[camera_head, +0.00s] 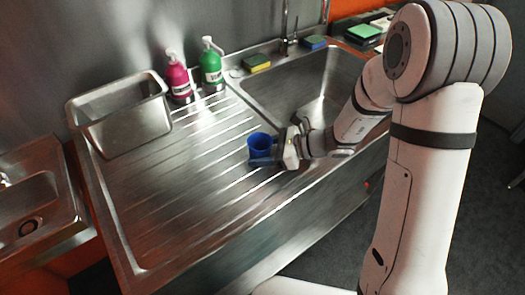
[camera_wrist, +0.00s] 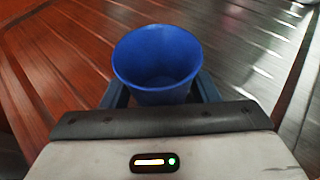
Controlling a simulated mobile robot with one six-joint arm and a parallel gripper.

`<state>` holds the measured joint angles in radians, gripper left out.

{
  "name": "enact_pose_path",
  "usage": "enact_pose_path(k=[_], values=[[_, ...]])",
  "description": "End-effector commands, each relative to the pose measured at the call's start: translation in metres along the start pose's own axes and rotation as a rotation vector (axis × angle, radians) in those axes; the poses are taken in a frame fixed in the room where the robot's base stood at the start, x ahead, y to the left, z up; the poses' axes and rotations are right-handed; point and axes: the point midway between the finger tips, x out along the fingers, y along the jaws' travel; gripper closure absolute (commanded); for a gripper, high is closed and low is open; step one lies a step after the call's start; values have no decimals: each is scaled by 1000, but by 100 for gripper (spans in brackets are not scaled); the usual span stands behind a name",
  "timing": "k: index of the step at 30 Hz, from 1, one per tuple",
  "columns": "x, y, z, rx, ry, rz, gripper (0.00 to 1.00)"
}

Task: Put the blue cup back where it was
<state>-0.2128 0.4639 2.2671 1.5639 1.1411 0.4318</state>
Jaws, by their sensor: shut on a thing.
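The blue cup (camera_head: 261,146) is upright between the fingers of my gripper (camera_head: 276,155), over the ribbed steel drainboard (camera_head: 190,190) near its front edge. In the wrist view the blue cup (camera_wrist: 157,60) stands mouth up and looks empty, with one dark finger of my gripper (camera_wrist: 160,92) on each side of it. My gripper is shut on the cup. I cannot tell whether the cup's base touches the drainboard.
A steel pan (camera_head: 122,118) stands at the drainboard's back left. A magenta bottle (camera_head: 178,80) and a green bottle (camera_head: 212,68) stand behind. The sink basin (camera_head: 300,85) opens at the right, with sponges (camera_head: 257,63) along its back ledge. The drainboard's middle is clear.

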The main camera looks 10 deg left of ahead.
Motion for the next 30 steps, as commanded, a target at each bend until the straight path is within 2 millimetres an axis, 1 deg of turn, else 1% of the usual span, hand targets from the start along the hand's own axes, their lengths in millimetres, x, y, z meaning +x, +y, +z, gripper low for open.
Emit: enact_pose_path(k=[4,5,12,13,20,23,26,30], values=[[2,0,-4,0,0,0,73],[2,0,-4,0,0,0,45],[2,0,-3,0,0,1,25],[2,0,-3,0,0,1,23],[1,0,-2,0,0,1,23],[-1,0,3,0,0,1,23],[-16,-1,0,0,0,-4,23],[-46,-2,0,0,0,-7,23]])
